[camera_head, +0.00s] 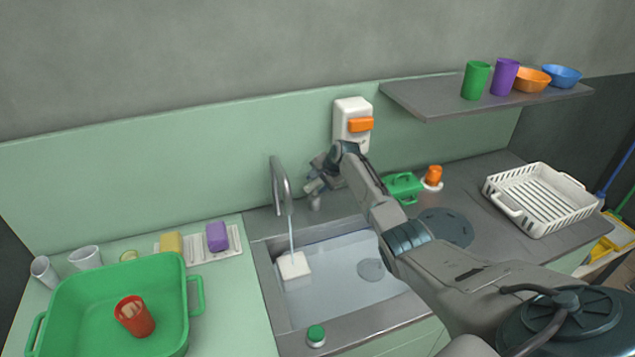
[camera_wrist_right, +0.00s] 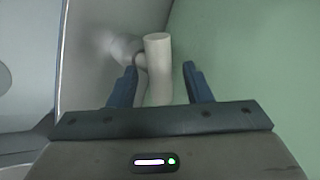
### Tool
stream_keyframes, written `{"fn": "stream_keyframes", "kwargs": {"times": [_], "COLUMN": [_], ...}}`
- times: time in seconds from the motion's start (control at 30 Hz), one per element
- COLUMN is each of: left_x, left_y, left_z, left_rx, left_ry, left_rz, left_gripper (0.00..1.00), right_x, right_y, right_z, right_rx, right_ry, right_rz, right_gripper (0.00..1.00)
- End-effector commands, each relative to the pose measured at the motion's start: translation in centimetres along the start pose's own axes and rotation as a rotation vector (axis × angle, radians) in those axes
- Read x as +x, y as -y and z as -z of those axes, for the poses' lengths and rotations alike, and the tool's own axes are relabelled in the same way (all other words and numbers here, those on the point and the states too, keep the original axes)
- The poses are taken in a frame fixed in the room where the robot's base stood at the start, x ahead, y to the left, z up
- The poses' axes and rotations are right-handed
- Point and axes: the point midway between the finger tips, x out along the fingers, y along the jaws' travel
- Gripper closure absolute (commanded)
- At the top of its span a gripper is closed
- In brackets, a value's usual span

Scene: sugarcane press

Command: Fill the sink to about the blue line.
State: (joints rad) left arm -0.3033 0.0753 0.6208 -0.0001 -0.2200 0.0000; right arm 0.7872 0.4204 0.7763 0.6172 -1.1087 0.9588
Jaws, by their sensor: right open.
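The sink (camera_head: 262,273) holds pale water, and a thin stream (camera_head: 291,235) falls into it from the grey faucet (camera_head: 278,180). A white block (camera_head: 293,265) sits under the stream. A grey round drain (camera_head: 372,270) shows through the water. I cannot make out a blue line. My right gripper (camera_head: 318,183) is beside the faucet, above the sink's back edge. In the right wrist view it is open, with its fingers on either side of a pale post-like handle (camera_wrist_right: 158,65); contact is unclear. My left gripper is not in view.
A green tub (camera_head: 65,310) with a red cup (camera_head: 134,316) stands at left. A green-topped knob (camera_head: 316,334) is on the sink's front edge. A white dispenser (camera_head: 352,112) hangs above my gripper. A white rack (camera_head: 540,198) stands at right, below a shelf (camera_head: 430,103).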

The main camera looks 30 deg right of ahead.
Motion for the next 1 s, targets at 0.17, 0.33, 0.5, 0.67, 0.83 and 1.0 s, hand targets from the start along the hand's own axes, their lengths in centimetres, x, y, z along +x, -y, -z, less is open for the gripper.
{"fn": "stream_keyframes", "kwargs": {"times": [0.17,0.33,0.5,0.67,0.83,1.0], "left_x": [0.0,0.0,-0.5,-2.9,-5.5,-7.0], "left_y": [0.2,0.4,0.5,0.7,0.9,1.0], "left_z": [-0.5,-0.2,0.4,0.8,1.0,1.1], "left_rx": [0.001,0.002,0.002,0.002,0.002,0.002], "left_ry": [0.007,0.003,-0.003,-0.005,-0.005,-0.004], "left_rz": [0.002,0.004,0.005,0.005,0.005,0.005], "left_gripper": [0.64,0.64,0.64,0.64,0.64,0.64], "right_x": [0.0,0.0,-0.2,-0.6,-0.7,-0.4], "right_y": [0.0,0.0,0.2,0.5,0.6,0.6], "right_z": [0.0,0.0,-0.1,-0.2,-0.5,-0.6], "right_rx": [0.000,0.000,0.013,0.090,0.216,0.334], "right_ry": [0.000,0.000,-0.009,-0.060,-0.144,-0.224], "right_rz": [0.000,0.001,0.001,0.000,0.001,0.003], "right_gripper": [0.67,0.96,0.96,0.96,0.96,0.96]}}
